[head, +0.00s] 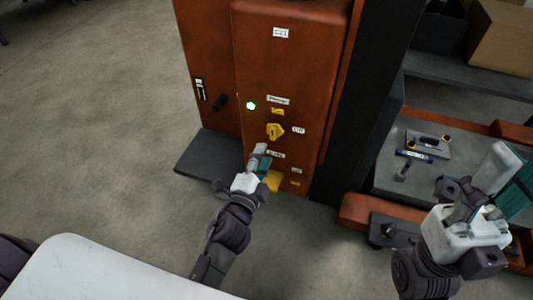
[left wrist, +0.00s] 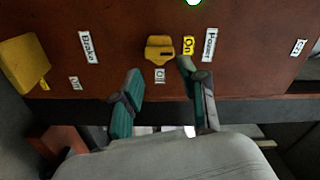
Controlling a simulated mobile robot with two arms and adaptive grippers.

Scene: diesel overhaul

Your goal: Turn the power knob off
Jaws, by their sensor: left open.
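The power knob (head: 275,131) is yellow, on the front of a rust-red cabinet (head: 250,60). In the left wrist view the knob (left wrist: 160,48) has a dark mark on its side toward the yellow On label (left wrist: 188,45); an Off label (left wrist: 160,76) sits below it. My left gripper (head: 262,157) is just below the knob in the head view. In the left wrist view its open fingers (left wrist: 160,72) lie either side of the knob's line, apart from it and holding nothing. My right gripper (head: 485,190) is far right, away from the cabinet; its finger opening is unclear.
A green lamp (head: 250,105) is lit left of the knob. A larger yellow control (left wrist: 25,65) near the Brake label (left wrist: 88,47) sits lower on the panel, partly behind my left gripper in the head view. A cart with tools (head: 415,155) stands at the right.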

